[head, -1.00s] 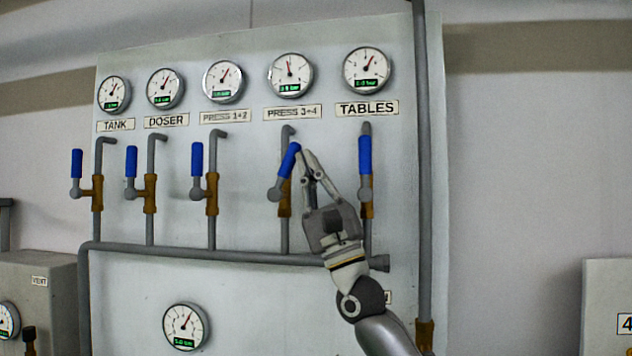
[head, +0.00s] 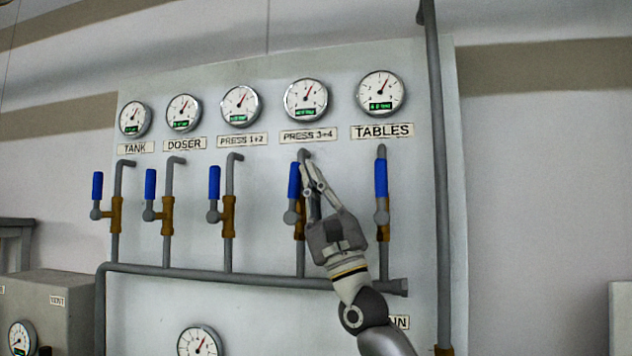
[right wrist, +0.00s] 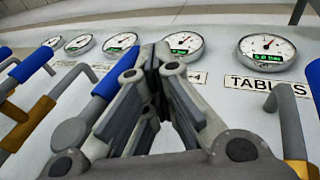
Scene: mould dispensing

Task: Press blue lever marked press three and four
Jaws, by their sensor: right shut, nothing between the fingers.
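The blue lever (head: 294,180) under the PRESS 3+4 label (head: 309,135) stands upright on its brass valve (head: 299,219). It also shows in the right wrist view (right wrist: 116,79), just left of the fingers. My right gripper (head: 309,168) is shut and empty, its fingertips right beside the lever's upper part; whether they touch it I cannot tell. The PRESS 3+4 gauge (head: 306,99) above has its needle pointing up and to the right; its green display is too small to read. My left gripper is not in view.
The TABLES lever (head: 381,179) stands upright close to the right of my gripper. The PRESS 1+2 (head: 214,182), DOSER (head: 150,184) and TANK (head: 97,186) levers stand upright to the left. A horizontal pipe (head: 200,276) runs below the valves.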

